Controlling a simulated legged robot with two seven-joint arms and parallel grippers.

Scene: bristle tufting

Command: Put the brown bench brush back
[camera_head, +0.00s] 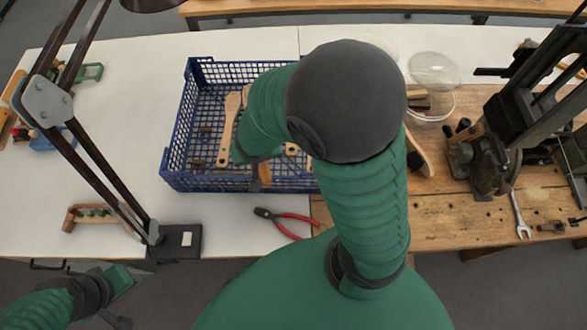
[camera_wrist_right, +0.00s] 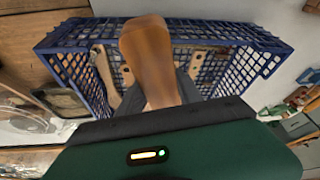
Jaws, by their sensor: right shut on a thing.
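The brown bench brush (camera_wrist_right: 150,55) shows in the right wrist view as a smooth brown wooden body, held between the dark fingers of my right gripper (camera_wrist_right: 158,92). In the head view a small part of the brown brush (camera_head: 264,174) shows below the right gripper (camera_head: 256,158), at the front side of the blue crate (camera_head: 180,150). My right arm hides much of it, and its bristles are not seen. The height of the brush above the crate is hard to tell. My left gripper (camera_head: 122,308) is at the lower left, off the table's front edge, and its jaws are unclear.
Pale wooden handles (camera_head: 229,130) lie in the crate. Red-handled pliers (camera_head: 285,222) lie in front of it. A lamp (camera_head: 48,100) stands left, a clear lid (camera_head: 435,68) and a dark machine (camera_head: 490,150) right. The white tabletop left of the crate is mostly clear.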

